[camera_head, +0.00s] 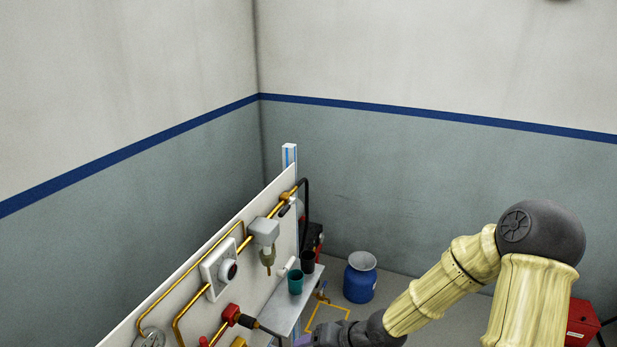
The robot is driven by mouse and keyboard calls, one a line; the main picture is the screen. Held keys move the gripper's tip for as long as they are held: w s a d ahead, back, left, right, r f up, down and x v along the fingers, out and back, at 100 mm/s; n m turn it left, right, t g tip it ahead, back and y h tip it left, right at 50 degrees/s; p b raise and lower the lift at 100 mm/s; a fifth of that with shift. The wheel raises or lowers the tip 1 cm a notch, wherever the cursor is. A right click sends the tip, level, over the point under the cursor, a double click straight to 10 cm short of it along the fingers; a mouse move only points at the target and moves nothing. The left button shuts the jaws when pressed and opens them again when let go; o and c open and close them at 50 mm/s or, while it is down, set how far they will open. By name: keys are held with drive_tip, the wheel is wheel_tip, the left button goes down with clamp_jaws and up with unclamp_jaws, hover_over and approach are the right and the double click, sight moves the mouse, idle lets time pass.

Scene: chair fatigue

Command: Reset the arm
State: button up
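My arm, with pale yellow covers and dark grey joints, comes in from the lower right and reaches down to the left. Its dark wrist (372,330) is at the bottom edge of the picture, right of the white panel. My gripper's fingers cannot be made out clearly at the lower edge, so I cannot tell whether it is open or shut, or whether it holds anything. A dark rod-like part runs close beside the red fitting on the panel, left of the wrist.
A white panel (185,278) with brass pipes, a white valve box (218,268) and a red fitting (231,314) stands at the left. A shelf (283,312) bears a teal cup (295,282) and a dark cup (308,262). A blue container (360,283) and red box (582,322) stand on the floor.

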drive_tip(key=s+d+r+n+g+h, duration=0.1)
drive_tip(key=s+d+r+h, duration=0.6)
drive_tip(key=d, duration=0.6)
wheel_tip(320, 180, up, 3)
drive_tip(key=shift+s+r, duration=0.15)
drive_tip(key=shift+s, duration=1)
